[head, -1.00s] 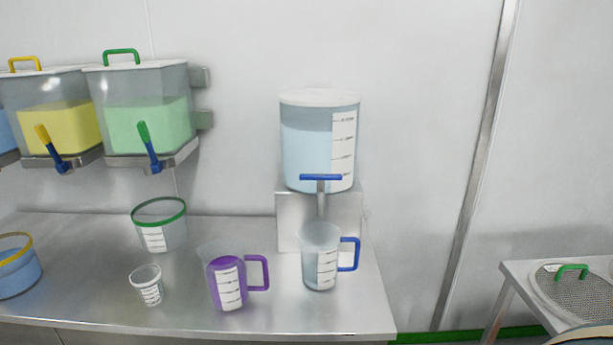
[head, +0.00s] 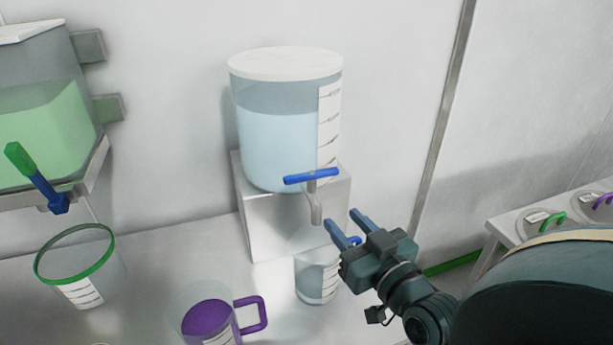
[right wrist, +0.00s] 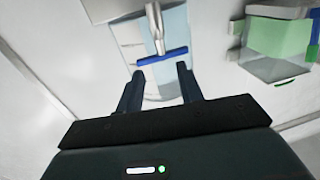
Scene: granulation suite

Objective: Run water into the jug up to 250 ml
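The clear water tank (head: 275,145) stands on a metal stand with a blue cross-bar tap handle (head: 311,176) above a grey spout (head: 316,207). The jug (head: 312,280), clear with a white scale and blue handle, stands on the counter below the spout. My gripper partly covers its handle side, and I cannot tell a water level in it. My right gripper (head: 343,221) is open and empty, to the right of the spout and apart from it. In the right wrist view, the tap handle (right wrist: 162,58) lies just beyond the open fingertips. My left gripper is not in view.
A jug with purple contents (head: 207,322) stands left of the water jug. A green-rimmed container (head: 75,285) is farther left, below a wall bin of green material (head: 45,130). A side table (head: 505,228) with sieve-like lids is at the right.

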